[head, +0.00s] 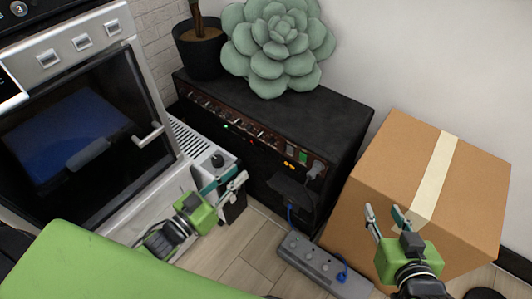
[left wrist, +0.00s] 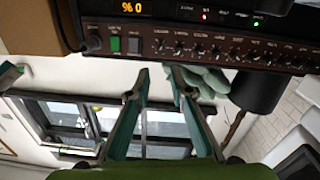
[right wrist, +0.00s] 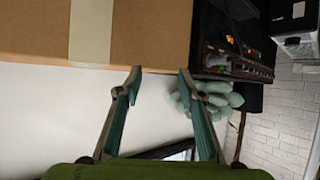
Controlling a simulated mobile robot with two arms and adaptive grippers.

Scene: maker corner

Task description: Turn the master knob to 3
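The black amplifier (head: 300,112) stands against the wall with a row of small knobs on its brown control panel (head: 232,118). In the left wrist view, the panel (left wrist: 250,46) is upside down. Its labels are too small to read, so I cannot tell which knob is the master. An orange display (left wrist: 131,7) appears to read 0 %. My left gripper (head: 241,187) is open and empty in front of the amplifier; its fingertips (left wrist: 156,71) show just beside the panel, apart from the knobs. My right gripper (head: 386,211) is open and empty in front of the cardboard box.
The cardboard box (head: 390,175) stands right of the amplifier. A power strip (head: 322,268) lies on the floor before it. A succulent (head: 278,45) and a dark pot (head: 199,52) sit on top. An oven-like appliance (head: 75,110) and a unit with a black knob (head: 218,160) are left.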

